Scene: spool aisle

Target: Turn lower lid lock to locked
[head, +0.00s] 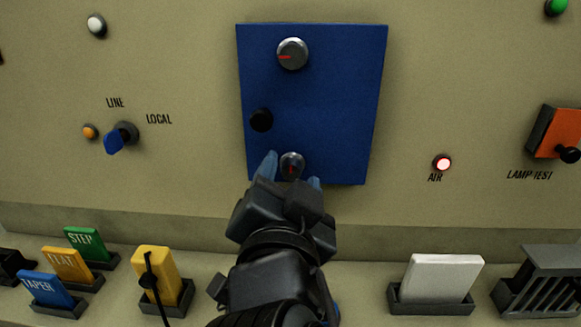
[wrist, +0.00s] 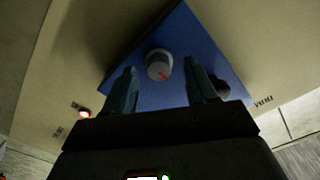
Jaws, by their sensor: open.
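A blue lid panel (head: 340,110) is on the beige wall. Its lower lock (head: 291,165) is a round grey knob with a red mark standing near vertical. The upper lock knob (head: 292,54) has its red mark pointing left. My gripper (head: 292,174) is open at the panel's lower edge, one finger on each side of the lower knob. In the wrist view the lower knob (wrist: 158,65) shows between the two spread fingertips (wrist: 161,75), with a gap on each side. Contact is not visible. I cannot read any locked or unlocked label.
A black knob (head: 261,120) sits on the panel just above left of my fingers. A blue LINE/LOCAL switch (head: 115,141) is left. A lit AIR lamp (head: 442,162) and an orange lamp-test box (head: 556,132) are right. Coloured blocks and a white block (head: 442,278) line the ledge below.

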